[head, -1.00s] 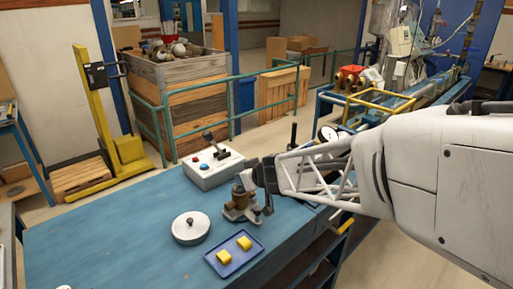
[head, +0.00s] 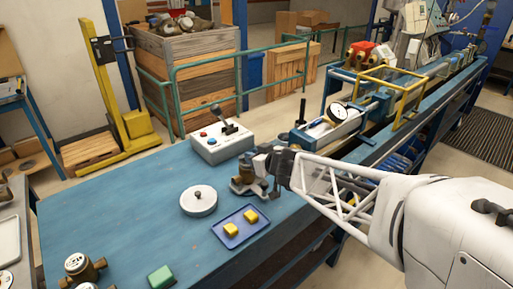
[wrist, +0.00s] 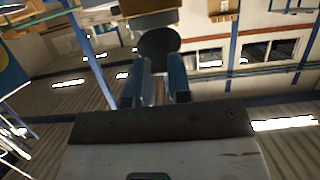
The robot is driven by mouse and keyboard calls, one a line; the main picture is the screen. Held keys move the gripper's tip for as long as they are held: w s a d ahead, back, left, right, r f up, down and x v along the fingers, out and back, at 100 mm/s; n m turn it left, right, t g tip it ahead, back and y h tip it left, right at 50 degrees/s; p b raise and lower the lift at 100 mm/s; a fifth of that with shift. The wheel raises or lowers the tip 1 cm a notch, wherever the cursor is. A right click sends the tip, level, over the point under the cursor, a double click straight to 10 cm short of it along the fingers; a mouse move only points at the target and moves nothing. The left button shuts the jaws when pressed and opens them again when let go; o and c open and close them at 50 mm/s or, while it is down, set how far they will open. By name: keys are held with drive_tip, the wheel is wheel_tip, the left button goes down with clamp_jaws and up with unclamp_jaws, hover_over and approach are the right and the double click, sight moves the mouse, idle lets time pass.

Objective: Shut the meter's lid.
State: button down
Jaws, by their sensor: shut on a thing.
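The brass meter (head: 243,174) stands on the blue bench in the head view, between the control box and the small blue tray. My gripper (head: 262,163) is at its upper right side and hides part of it. In the wrist view, a dark round lid (wrist: 158,44) shows at the tips of my two fingers (wrist: 162,70), which are closed on it. Brown parts, likely the meter body (wrist: 152,14), show beyond the lid at the top edge. The lid's exact angle is hard to tell in the head view, as my gripper covers it.
A control box (head: 222,143) with a lever stands behind. Another brass meter (head: 80,267) and a green block (head: 161,277) are at front left.

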drive_tip(key=shift+f, duration=0.1)
drive_tip(key=shift+s+d+f+t+y, duration=0.1)
drive_tip(key=shift+f+t+y, duration=0.1)
drive_tip(key=shift+t+y, duration=0.2)
drive_tip(key=shift+s+d+f+t+y, duration=0.1)
drive_tip(key=shift+f+t+y, duration=0.2)
idle(0.4)
drive_tip(key=c, duration=1)
unclamp_jaws()
drive_tip(key=shift+c, duration=0.2)
drive_tip(key=shift+r, duration=0.1)
drive_tip(key=v, duration=0.7)
drive_tip(key=shift+s+d, duration=0.25)
